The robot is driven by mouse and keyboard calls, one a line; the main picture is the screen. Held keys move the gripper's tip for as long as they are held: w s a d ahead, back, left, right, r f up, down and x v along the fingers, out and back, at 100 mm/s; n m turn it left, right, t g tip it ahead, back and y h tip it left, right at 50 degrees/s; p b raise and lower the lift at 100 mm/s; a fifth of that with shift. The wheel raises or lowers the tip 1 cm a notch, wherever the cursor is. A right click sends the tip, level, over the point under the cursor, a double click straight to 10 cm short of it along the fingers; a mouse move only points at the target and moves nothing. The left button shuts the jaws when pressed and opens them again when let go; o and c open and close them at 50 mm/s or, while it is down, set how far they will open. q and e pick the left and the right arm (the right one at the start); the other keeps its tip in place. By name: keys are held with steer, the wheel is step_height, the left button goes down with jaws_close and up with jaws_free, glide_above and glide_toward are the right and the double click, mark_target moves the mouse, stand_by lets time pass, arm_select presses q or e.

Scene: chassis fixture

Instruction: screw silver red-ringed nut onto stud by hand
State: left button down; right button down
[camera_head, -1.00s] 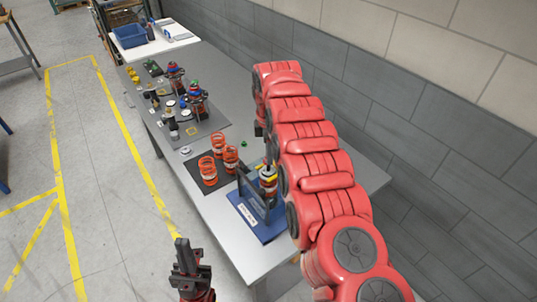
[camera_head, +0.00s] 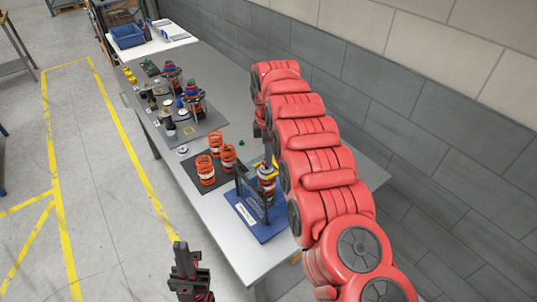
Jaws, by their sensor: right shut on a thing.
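The blue fixture (camera_head: 273,227) with a dark upright frame stands at the near end of the grey table. In it sits a spring assembly (camera_head: 267,184) with orange and white bands and a yellow part at its top. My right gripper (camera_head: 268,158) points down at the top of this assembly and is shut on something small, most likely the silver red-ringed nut. The nut and the stud are hidden or too small to make out. My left gripper (camera_head: 181,250) is empty, in front of the table's left edge; its finger gap is unclear.
Orange springs (camera_head: 206,170) stand on a black mat (camera_head: 200,186) left of the fixture. A small green part (camera_head: 241,142) lies behind them. A grey mat (camera_head: 205,130) farther back holds several parts. A blue bin (camera_head: 127,37) is at the far end. A wall runs along the right.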

steer(key=shift+f+b, duration=0.45)
steer(key=shift+b, duration=0.15)
steer(key=shift+f, duration=0.1)
